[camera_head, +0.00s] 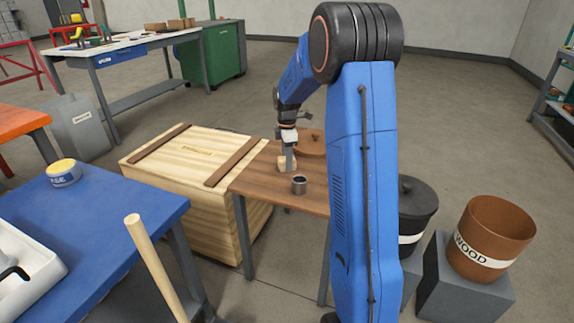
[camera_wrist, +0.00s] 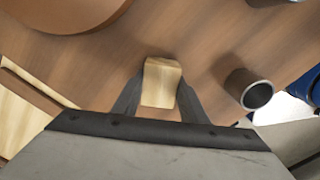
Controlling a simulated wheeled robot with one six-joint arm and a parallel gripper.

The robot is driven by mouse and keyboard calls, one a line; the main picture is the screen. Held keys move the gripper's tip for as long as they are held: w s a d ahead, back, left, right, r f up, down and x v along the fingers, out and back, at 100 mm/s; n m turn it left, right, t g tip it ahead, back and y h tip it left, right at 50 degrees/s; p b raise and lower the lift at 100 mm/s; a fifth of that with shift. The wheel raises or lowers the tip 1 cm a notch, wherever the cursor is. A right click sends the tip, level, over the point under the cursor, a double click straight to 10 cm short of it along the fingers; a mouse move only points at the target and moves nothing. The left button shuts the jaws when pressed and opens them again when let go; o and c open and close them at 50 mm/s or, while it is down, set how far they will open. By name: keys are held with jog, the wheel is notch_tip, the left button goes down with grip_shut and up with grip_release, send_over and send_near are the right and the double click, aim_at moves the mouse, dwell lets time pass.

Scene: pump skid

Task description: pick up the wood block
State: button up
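The wood block (camera_head: 287,164) is small and pale, on or just above the brown side table (camera_head: 262,184) in the head view. In the wrist view the wood block (camera_wrist: 162,83) sits between the two dark fingers of my gripper (camera_wrist: 162,92). A finger lies against each side of it, with no gap that I can see. In the head view my gripper (camera_head: 288,153) points down onto the block from above. Whether the block is clear of the tabletop cannot be told.
A grey metal cup (camera_head: 299,185) stands close to the block, and also shows in the wrist view (camera_wrist: 249,90). A round brown lidded thing (camera_head: 311,145) is just behind. A wooden crate (camera_head: 190,160) adjoins the table's left. A brown bin marked WOOD (camera_head: 488,240) stands at right.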

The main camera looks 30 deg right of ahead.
jog(key=shift+c, duration=1.2)
jog(key=shift+r, duration=0.1)
notch_tip(320, 180, up, 10)
jog(key=shift+f, duration=0.1)
jog(key=shift+d, duration=0.1)
